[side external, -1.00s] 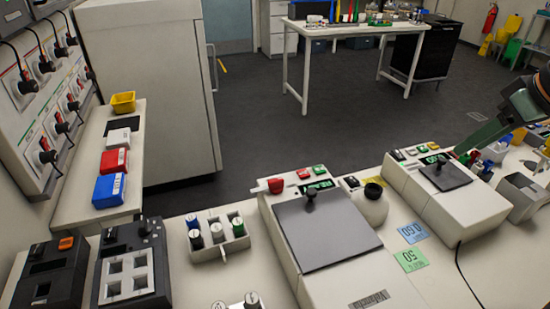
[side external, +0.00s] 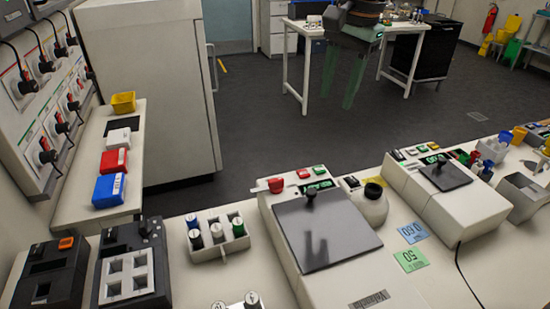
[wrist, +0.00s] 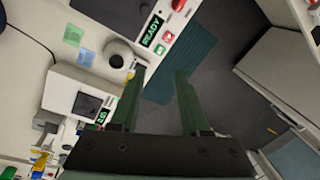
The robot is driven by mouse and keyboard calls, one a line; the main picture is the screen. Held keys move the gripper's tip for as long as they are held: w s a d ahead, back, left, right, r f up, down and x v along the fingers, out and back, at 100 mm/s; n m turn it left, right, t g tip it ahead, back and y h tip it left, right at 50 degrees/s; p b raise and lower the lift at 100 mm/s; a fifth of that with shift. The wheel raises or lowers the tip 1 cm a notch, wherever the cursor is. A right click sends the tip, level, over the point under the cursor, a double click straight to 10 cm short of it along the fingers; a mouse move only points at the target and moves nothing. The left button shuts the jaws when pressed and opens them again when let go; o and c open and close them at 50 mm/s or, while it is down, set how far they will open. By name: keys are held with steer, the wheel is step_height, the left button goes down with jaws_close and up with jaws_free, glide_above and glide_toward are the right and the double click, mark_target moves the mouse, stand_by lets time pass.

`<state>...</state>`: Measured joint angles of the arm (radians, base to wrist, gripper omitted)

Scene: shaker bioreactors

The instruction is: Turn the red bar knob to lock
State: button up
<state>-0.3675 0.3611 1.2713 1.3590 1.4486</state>
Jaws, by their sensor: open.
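The red bar knob (side external: 276,185) sits on the back left corner of the nearer white shaker (side external: 283,250). In the wrist view the red knob (wrist: 178,5) shows at the top edge, partly cut off. Its lock marking is too small to read. My gripper (side external: 336,98) is open and empty, with its green fingers pointing down, in the air behind and above the shaker. In the wrist view my gripper (wrist: 160,70) is well apart from the knob, and nothing is between its fingers.
A red button (side external: 303,174), a green button (side external: 319,168) and a display reading READY (wrist: 152,30) are beside the knob. A dark lid with an upright black knob (side external: 310,194) covers the shaker. A round white vessel (side external: 368,208) stands right of it. A second shaker (side external: 450,207) is farther right.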

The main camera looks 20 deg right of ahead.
mark_target(278, 179)
steer(key=w+a+f+m+g, duration=0.2)
steer(key=a+f+m, duration=0.45)
steer(key=a, duration=0.35)
steer(key=shift+n+h, duration=0.3)
steer(key=shift+n, duration=0.15)
step_height(278, 179, down, 12)
steer(key=shift+a+f, duration=0.15)
steer(key=shift+f, duration=0.05)
jaws_close()
